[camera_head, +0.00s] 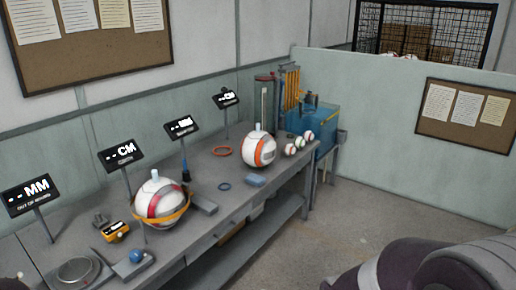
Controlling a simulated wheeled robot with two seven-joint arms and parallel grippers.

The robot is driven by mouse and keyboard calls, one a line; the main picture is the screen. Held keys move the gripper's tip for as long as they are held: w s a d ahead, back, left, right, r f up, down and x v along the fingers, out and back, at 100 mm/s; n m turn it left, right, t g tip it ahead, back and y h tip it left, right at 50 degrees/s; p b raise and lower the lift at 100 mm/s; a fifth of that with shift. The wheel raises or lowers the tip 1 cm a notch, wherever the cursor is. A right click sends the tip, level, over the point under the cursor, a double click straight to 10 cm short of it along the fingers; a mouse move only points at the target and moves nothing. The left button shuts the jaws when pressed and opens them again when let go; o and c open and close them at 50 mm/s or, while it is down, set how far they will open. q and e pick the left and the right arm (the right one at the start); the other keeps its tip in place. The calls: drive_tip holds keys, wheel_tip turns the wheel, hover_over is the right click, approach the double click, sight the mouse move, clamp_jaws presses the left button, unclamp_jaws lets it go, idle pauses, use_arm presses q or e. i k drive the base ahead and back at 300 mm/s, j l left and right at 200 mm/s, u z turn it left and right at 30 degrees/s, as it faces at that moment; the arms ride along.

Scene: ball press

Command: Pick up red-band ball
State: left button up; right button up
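The white ball with a red band (153,203) sits on the grey bench at the left in the head view. A yellow-orange band or tape loops around its lower part, and a small white piece stands on its top. A second white ball with an orange band (258,149) sits farther back on the same bench. Neither of my grippers shows in the view. A dark rounded link with a light stripe, at the lower right corner, looks like part of my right arm; it is well apart from the balls.
The grey bench (206,232) also holds display signs on stands, a round scale (78,270), a small blue ball (136,256), a red ring (222,151), a blue ring (224,187) and several small balls. A blue machine (315,118) stands behind. The floor (315,235) right of the bench is clear.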

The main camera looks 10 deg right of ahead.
sight(160, 197)
drive_tip(key=i+l+u, duration=0.2)
drive_tip(key=i, duration=0.3)
drive_tip(key=i+l+u, duration=0.2)
drive_tip(key=i, duration=0.3)
